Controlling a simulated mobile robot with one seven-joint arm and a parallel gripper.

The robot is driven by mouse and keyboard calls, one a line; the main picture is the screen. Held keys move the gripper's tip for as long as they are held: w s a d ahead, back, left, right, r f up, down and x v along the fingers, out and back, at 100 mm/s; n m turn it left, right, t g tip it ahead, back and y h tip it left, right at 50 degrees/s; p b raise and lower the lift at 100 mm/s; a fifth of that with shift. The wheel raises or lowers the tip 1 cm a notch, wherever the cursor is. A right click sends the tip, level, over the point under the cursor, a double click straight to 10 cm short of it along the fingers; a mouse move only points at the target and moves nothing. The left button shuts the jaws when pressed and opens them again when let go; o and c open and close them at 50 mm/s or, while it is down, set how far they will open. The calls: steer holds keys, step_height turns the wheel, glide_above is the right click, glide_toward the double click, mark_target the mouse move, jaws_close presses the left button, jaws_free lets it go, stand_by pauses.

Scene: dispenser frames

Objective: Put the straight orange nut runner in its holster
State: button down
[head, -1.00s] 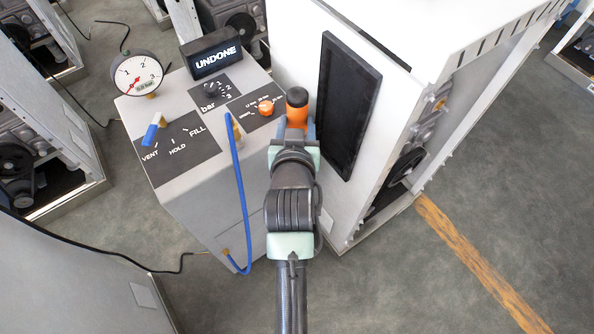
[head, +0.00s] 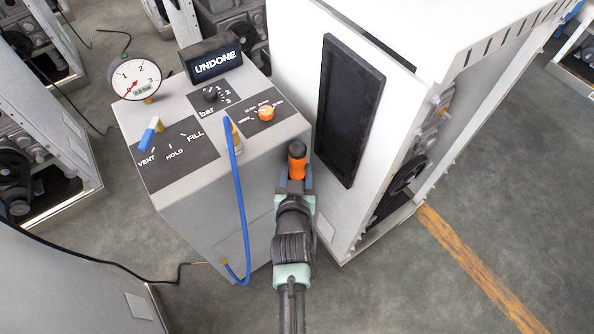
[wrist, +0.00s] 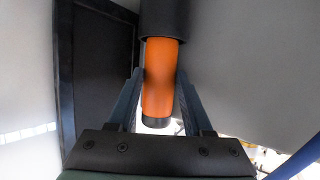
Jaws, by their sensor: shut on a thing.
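The straight orange nut runner (head: 298,168) has an orange body and a black upper end. It is upright between the fingers of my gripper (head: 296,182), beside the right side of the grey control cabinet. In the wrist view the nut runner (wrist: 160,75) runs between the two blue-grey fingers of my gripper (wrist: 160,88), which is shut on it. A wide black part is at its top and a dark end shows below. I cannot make out a holster in either view.
The grey control cabinet (head: 180,200) carries a gauge (head: 135,77), an orange knob (head: 266,113) and an "UNDONE" display (head: 214,63). A blue hose (head: 239,200) hangs down its front. A white machine housing with a black panel (head: 348,110) stands close on the right.

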steer(key=shift+r, duration=0.15)
steer(key=shift+c, duration=1.6)
jaws_free()
steer(key=shift+s, duration=0.1)
steer(key=p+v, duration=0.2)
steer(key=v, duration=1)
steer(key=w+d+r+t, duration=0.1)
steer(key=w+r+t, duration=0.3)
steer(key=r, duration=1)
steer(key=w+r+t, duration=0.2)
steer(key=w+r, duration=0.4)
steer(key=r, duration=0.8)
steer(key=s+r+t, duration=0.2)
steer(key=s+r, duration=0.2)
steer(key=r, duration=0.7)
steer(key=s+r+t, duration=0.3)
steer(key=s+r, duration=0.2)
steer(key=r, duration=0.7)
steer(key=s+r+t, duration=0.3)
steer(key=s+r, duration=0.1)
steer(key=r, duration=0.7)
steer(key=shift+s+r, duration=0.2)
steer(key=shift+r, duration=0.15)
